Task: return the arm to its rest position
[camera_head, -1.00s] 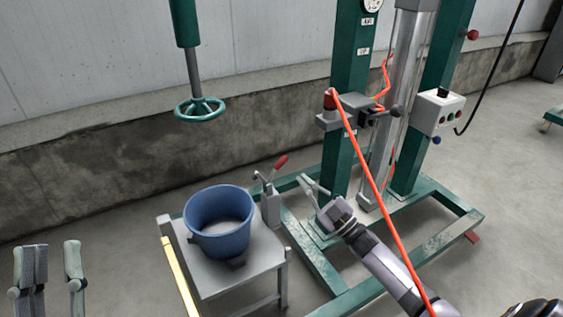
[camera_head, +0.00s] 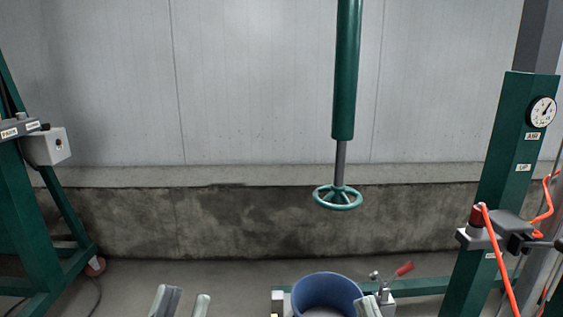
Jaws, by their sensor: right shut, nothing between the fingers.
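My left gripper (camera_head: 184,304) shows at the bottom edge, left of the middle. Its grey-green fingertips stand apart with an empty gap between them. The rest of both arms is below the view.
The blue bucket (camera_head: 327,291) stands at the bottom, with a red-handled clamp (camera_head: 392,281) beside it. A green handwheel (camera_head: 338,198) hangs above. Green frames stand left (camera_head: 22,225) and right (camera_head: 497,170); an orange hose (camera_head: 498,258) runs down the right one. A wall closes the back.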

